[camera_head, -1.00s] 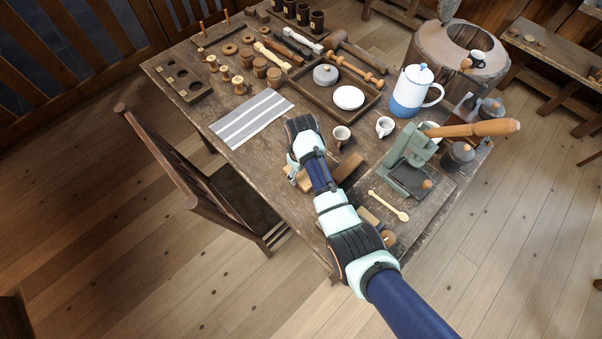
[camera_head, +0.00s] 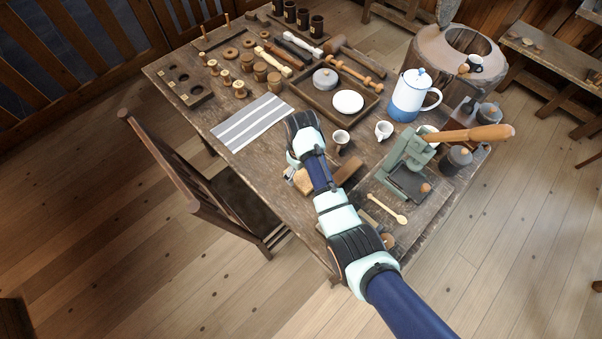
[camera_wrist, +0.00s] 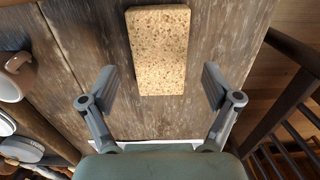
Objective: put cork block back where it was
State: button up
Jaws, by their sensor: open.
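The cork block (camera_wrist: 158,50), a speckled tan rectangle, lies flat on the worn wooden table. In the wrist view it is just beyond my gripper (camera_wrist: 158,82), in line with the gap between the fingers.
A striped cloth (camera_head: 252,122) lies beyond my gripper. A brown block (camera_head: 349,169) is right of my arm, near a small cup (camera_head: 341,137) and a green press (camera_head: 408,165). A chair (camera_head: 190,180) stands at the table's front edge.

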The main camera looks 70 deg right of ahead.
aim_at(301, 176)
notch_tip(301, 176, up, 9)
jog(key=p, duration=0.2)
jog(key=shift+f, duration=0.1)
